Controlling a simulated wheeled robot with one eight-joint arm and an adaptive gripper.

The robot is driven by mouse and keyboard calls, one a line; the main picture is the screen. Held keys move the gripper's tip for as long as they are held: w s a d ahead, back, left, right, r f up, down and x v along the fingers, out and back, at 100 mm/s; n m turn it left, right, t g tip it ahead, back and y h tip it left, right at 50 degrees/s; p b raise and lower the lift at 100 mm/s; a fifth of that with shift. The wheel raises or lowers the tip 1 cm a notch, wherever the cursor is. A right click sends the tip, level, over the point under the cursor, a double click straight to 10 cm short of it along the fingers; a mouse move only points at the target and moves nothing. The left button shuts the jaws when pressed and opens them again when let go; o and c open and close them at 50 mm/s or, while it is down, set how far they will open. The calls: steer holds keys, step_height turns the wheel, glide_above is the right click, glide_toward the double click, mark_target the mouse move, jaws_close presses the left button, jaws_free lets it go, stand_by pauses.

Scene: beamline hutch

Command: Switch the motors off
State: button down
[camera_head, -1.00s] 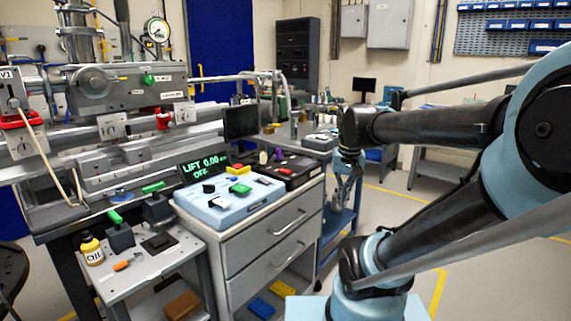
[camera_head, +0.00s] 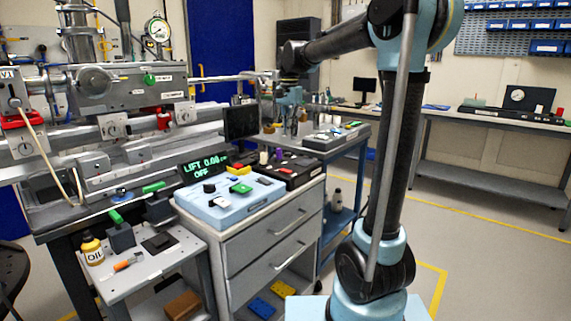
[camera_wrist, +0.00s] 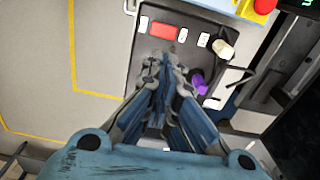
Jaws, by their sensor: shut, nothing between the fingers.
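A black control box (camera_head: 292,180) sits on the drawer cabinet, beside a light blue control box (camera_head: 215,207). In the wrist view the black box (camera_wrist: 140,65) carries a red switch (camera_wrist: 163,31), white labels, a cream knob (camera_wrist: 222,49) and a purple knob (camera_wrist: 199,85). The labels are too small to read, so I cannot tell which control is for the motors. My gripper (camera_wrist: 166,75) is shut and empty, over the black box in the wrist view. In the head view my gripper (camera_head: 294,128) hangs above and behind that box, apparently not touching it.
The light blue box bears a black knob, a green switch and a yellow-and-red button (camera_head: 238,170). A display (camera_head: 203,165) behind it reads "LIFT 0.00 OFF". A dark monitor (camera_head: 241,122) stands close left of my gripper. Open floor lies at right.

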steer(key=shift+w+a+r, duration=0.15)
steer(key=shift+w+a, duration=0.45)
steer(key=shift+a, duration=0.05)
glide_toward(285, 171)
steer(key=w+f, duration=0.1)
steer(key=f, duration=0.1)
steer(key=w+f, duration=0.1)
steer(key=f, duration=0.1)
steer(key=w+f, duration=0.1)
steer(key=f, duration=0.1)
steer(key=shift+f, duration=0.5)
steer(key=shift+f, duration=0.3)
